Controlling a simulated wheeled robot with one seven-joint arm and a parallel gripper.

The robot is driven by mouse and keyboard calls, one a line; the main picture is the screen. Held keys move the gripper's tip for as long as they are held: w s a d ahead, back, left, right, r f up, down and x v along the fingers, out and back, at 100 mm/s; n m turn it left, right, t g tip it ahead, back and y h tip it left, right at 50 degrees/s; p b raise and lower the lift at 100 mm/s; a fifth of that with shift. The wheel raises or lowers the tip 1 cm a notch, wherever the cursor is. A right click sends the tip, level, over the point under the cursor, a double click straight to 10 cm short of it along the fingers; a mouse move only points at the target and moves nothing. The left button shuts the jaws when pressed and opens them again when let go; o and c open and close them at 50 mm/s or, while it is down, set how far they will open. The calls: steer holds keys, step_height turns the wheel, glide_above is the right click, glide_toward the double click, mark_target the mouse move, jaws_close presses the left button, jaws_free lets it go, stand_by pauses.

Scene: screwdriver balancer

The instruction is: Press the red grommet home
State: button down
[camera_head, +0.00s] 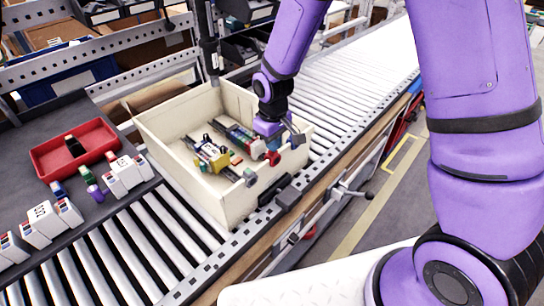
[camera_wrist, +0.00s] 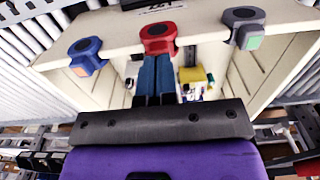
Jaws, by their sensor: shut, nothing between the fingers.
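A red grommet (camera_head: 272,158) sits on the rim of the cream crate (camera_head: 222,202), between a grey grommet (camera_head: 250,177) and a blue grommet (camera_head: 298,140). In the wrist view the red grommet (camera_wrist: 158,38) is in the middle, with the blue grommet (camera_wrist: 86,54) left and the grey grommet (camera_wrist: 244,25) right. My gripper (camera_wrist: 155,62) is shut and empty, its blue fingers together, with the tips at or just short of the red grommet. I cannot tell whether they touch. How deep the red grommet sits is also unclear.
The crate stands on a roller conveyor (camera_head: 130,250) and holds several tools and small parts, including a yellow piece (camera_head: 218,160). A red tray (camera_head: 75,150) and several white boxes (camera_head: 45,220) lie to the left. Metal rails (camera_head: 90,65) run behind.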

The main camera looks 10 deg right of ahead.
steer(key=shift+f, duration=0.4)
steer(key=shift+r, duration=0.1)
stand_by(0.5)
steer(key=shift+r, duration=2.4)
